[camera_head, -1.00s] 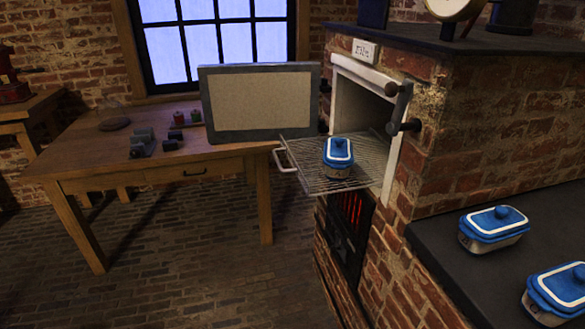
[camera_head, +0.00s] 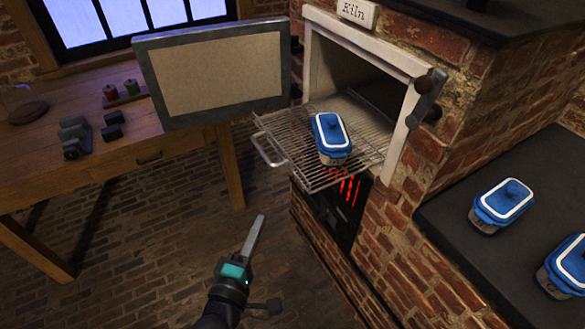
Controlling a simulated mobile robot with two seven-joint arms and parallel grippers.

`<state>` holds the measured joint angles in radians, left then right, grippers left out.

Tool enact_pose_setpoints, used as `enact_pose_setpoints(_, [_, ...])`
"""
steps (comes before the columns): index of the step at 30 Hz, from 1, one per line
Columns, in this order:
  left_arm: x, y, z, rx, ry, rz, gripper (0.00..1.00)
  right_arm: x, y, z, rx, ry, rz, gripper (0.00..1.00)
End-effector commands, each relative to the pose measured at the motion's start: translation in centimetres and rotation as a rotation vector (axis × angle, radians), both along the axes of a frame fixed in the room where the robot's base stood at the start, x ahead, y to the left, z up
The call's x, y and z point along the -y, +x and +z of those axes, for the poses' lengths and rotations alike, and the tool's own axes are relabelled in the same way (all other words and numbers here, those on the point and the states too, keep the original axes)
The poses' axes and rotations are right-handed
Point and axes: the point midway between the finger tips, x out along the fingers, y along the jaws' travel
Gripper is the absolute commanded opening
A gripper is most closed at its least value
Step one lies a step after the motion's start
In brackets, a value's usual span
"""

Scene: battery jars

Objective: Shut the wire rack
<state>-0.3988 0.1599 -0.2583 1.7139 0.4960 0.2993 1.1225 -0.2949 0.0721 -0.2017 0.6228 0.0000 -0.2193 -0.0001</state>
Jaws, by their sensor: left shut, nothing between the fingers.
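The wire rack (camera_head: 292,143) is pulled out of the kiln opening (camera_head: 345,85) and juts toward the left, with a light metal handle (camera_head: 268,152) at its outer end. A blue-lidded jar (camera_head: 331,138) stands on the rack. The kiln door (camera_head: 215,75) is swung open to the left. My left gripper (camera_head: 258,222) is shut and empty, below the rack and in front of it, apart from the handle. My right gripper is not in view.
Two more blue-lidded jars, one nearer (camera_head: 565,266) and one farther (camera_head: 502,203), stand on the dark counter (camera_head: 455,205) at right. A wooden table (camera_head: 120,165) with small items stands behind at left. Glowing red bars (camera_head: 345,187) show below the rack.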

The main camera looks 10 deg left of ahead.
Motion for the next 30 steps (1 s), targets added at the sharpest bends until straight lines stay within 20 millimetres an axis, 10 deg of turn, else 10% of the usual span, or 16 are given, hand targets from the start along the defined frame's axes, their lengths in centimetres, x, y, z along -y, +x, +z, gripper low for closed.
enact_pose_setpoints(30, [4.4,12.0,0.5,0.009,-0.02,0.002,0.0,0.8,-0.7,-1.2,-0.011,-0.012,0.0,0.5])
